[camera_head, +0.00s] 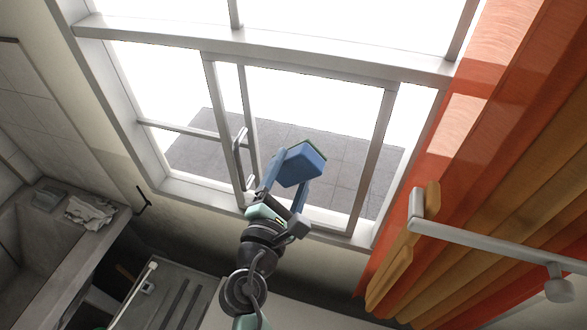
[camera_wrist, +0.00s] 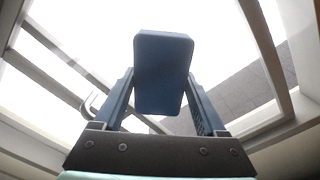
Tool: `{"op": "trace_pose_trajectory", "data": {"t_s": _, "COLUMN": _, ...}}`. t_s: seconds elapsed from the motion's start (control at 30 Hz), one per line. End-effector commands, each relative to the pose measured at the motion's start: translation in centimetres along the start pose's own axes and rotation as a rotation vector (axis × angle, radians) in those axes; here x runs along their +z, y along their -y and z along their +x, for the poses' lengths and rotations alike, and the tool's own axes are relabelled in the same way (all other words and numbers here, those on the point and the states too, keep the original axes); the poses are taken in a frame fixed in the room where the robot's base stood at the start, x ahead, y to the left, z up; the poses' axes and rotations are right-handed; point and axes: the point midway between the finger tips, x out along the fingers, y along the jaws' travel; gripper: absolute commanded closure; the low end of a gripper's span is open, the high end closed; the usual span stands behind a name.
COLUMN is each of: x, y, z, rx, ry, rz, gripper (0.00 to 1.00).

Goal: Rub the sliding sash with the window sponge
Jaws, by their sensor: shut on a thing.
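The window sponge (camera_head: 300,165) is a blue block with a thin green layer on its far side. My gripper (camera_head: 288,190) is shut on it, one finger on each side, and holds it up before the window. In the wrist view the sponge (camera_wrist: 163,72) stands upright between the two fingers (camera_wrist: 160,105). The sliding sash (camera_head: 374,150) is a pale frame around a glass pane, with a handle (camera_head: 239,158) on its left stile. The sponge overlaps the pane in the head view; I cannot tell whether it touches the glass.
Orange curtains (camera_head: 480,130) hang at the right, with a pale rod (camera_head: 480,243) in front. A concrete washtub (camera_head: 60,235) with a crumpled cloth (camera_head: 90,211) stands at the left. Below the window, a slatted surface (camera_head: 165,295) lies left of my arm.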

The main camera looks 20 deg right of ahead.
Motion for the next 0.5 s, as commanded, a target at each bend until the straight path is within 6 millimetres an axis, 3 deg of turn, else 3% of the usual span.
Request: {"op": "trace_pose_trajectory", "data": {"t_s": 0.5, "x": 0.0, "y": 0.0, "z": -5.1, "rx": 0.000, "ry": -0.001, "rz": 0.000, "gripper": 0.71}}
